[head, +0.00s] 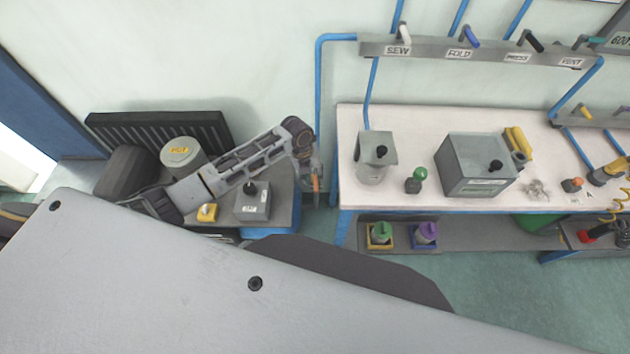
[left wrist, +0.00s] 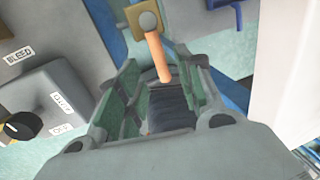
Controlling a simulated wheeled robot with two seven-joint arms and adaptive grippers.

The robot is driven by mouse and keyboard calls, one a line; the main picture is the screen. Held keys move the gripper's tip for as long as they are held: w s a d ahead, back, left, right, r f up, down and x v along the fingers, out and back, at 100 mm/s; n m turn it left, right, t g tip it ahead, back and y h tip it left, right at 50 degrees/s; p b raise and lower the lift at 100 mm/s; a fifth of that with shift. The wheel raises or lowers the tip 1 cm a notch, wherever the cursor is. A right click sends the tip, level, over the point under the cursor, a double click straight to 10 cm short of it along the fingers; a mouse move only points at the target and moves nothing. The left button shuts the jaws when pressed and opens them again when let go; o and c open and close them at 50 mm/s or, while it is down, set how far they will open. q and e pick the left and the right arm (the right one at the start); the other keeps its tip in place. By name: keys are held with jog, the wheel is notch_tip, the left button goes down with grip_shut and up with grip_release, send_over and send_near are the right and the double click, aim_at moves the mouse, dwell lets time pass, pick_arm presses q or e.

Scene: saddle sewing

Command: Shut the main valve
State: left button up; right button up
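An orange lever (left wrist: 158,58) shows in the left wrist view, with a grey round knob and a tan square plate at its far end. In the head view an orange piece (head: 316,184) shows at the tip of my left gripper (head: 309,172), beside the left edge of the white workbench. In the left wrist view the fingers of my left gripper (left wrist: 160,88) are apart, one on each side of the orange lever, with gaps visible. I cannot tell whether either finger touches it. My right gripper is not in view.
A wall rail (head: 480,52) carries small levers labelled SEW, FOLD, PRESS and VENT. The white workbench (head: 440,200) holds grey boxes and small parts.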

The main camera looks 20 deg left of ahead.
aim_at(316, 184)
pick_arm(q)
jog(key=shift+d+f, duration=0.2)
jog(key=shift+f, duration=0.8)
jog(key=shift+d+f, duration=0.2)
jog(key=shift+f, duration=0.8)
jog(key=shift+c, duration=0.2)
grip_shut()
